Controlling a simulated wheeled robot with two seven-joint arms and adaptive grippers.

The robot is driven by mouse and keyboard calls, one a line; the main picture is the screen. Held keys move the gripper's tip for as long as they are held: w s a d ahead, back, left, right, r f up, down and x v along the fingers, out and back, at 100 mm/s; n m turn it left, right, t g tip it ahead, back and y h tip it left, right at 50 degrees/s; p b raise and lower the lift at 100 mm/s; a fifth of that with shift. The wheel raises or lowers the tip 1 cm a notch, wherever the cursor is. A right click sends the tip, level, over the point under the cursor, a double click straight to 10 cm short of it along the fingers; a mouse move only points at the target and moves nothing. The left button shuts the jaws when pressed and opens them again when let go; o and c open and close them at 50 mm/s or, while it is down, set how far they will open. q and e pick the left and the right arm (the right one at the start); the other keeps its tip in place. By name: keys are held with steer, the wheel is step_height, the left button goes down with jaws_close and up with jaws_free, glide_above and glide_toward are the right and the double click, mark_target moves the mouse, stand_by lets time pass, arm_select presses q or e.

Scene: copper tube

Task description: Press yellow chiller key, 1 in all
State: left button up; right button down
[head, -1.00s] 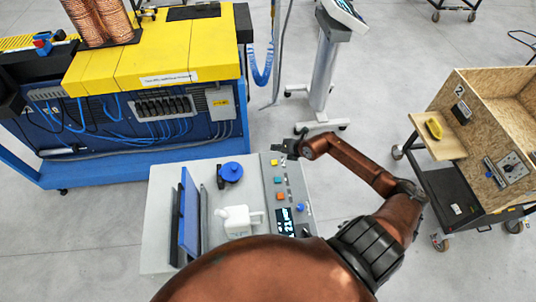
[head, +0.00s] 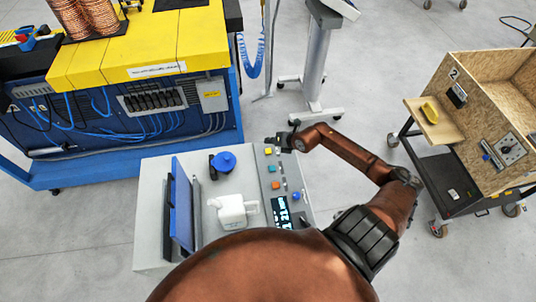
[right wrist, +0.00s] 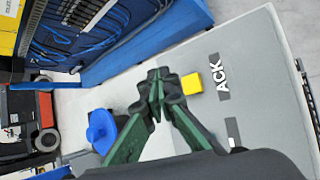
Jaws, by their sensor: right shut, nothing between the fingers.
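The chiller (head: 152,215) is a grey-white box in the middle of the head view, with a key panel along its right side. Its yellow key (head: 268,152) is a small square at the far end of that panel. In the right wrist view the yellow key (right wrist: 191,83) sits beside the "ACK" label, just right of my fingertips. My right gripper (head: 279,142) is shut and empty near the key; its fingertips (right wrist: 158,77) meet left of the key and appear apart from it. Their height above the panel is unclear. My left gripper is out of view.
A teal key (head: 270,168), an orange key (head: 277,185), a blue knob (head: 296,196) and a display (head: 283,210) share the panel. A blue cap (head: 223,161) and a white jug (head: 231,211) are on the chiller's top. A wooden crate cart (head: 485,125) stands right.

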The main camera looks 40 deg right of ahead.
mark_target(270, 151)
step_height(270, 151, down, 4)
steer(key=shift+s+f+b, duration=0.1)
steer(key=shift+b, duration=0.95)
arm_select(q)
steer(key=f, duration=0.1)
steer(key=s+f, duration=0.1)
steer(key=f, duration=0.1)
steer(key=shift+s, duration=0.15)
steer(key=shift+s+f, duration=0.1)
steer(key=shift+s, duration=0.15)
arm_select(e)
steer(key=shift+f, duration=0.1)
steer(key=shift+f, duration=0.3)
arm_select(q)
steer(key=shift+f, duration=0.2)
arm_select(e)
steer(key=shift+f, duration=0.45)
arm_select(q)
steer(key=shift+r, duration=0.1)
arm_select(e)
steer(key=shift+r, duration=0.1)
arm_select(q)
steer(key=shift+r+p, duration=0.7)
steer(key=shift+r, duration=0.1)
arm_select(e)
steer(key=shift+r, duration=0.75)
